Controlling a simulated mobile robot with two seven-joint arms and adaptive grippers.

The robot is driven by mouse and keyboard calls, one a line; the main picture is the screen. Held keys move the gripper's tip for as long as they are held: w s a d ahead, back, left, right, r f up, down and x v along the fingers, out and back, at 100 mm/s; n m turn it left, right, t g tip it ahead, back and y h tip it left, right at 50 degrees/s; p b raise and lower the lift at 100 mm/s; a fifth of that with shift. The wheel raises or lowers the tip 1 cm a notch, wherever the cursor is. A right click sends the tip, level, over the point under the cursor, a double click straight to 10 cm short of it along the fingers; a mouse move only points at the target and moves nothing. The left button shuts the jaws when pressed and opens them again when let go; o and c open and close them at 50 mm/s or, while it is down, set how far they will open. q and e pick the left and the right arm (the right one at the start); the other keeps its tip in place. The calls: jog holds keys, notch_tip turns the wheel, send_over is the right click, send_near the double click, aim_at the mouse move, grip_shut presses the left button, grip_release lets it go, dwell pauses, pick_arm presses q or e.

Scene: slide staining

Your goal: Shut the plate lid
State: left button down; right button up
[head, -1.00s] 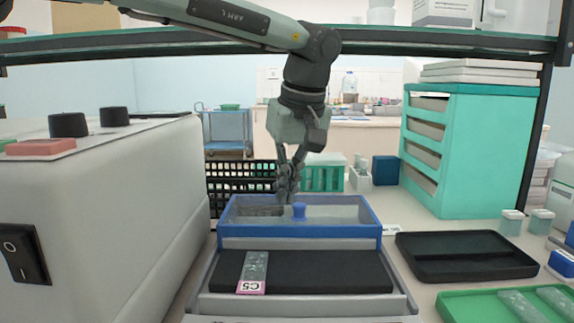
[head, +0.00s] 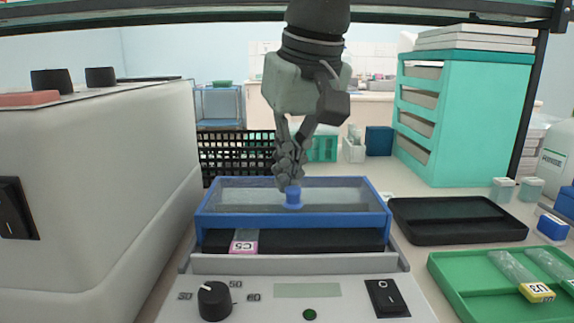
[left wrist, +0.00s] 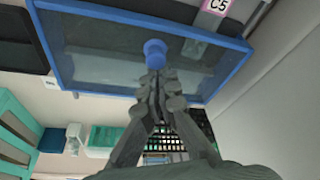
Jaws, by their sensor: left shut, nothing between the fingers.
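The plate lid (head: 340,196) is a clear panel in a blue frame with a blue knob (head: 293,196) on top. It slants over the heating plate (head: 320,240), and a dark strip of plate shows under its front edge. A slide with a pink C5 label (head: 243,246) lies on the plate, partly under the lid. My left gripper (head: 288,180) is shut and empty, just behind the knob, touching or nearly so. In the left wrist view the fingertips (left wrist: 156,75) are beside the knob (left wrist: 155,52). My right gripper is not in view.
A control panel with a black dial (head: 214,300) is in front. A big grey machine (head: 90,190) stands close on the left. A black tray (head: 455,220) and a green tray (head: 480,290) are at right. A black crate (head: 235,150) is behind, with a shelf edge above.

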aim_at(281, 227)
pick_arm(q)
jog(key=s, duration=0.6)
jog(key=shift+b, duration=0.3)
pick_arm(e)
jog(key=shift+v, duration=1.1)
pick_arm(q)
jog(key=shift+s, duration=0.1)
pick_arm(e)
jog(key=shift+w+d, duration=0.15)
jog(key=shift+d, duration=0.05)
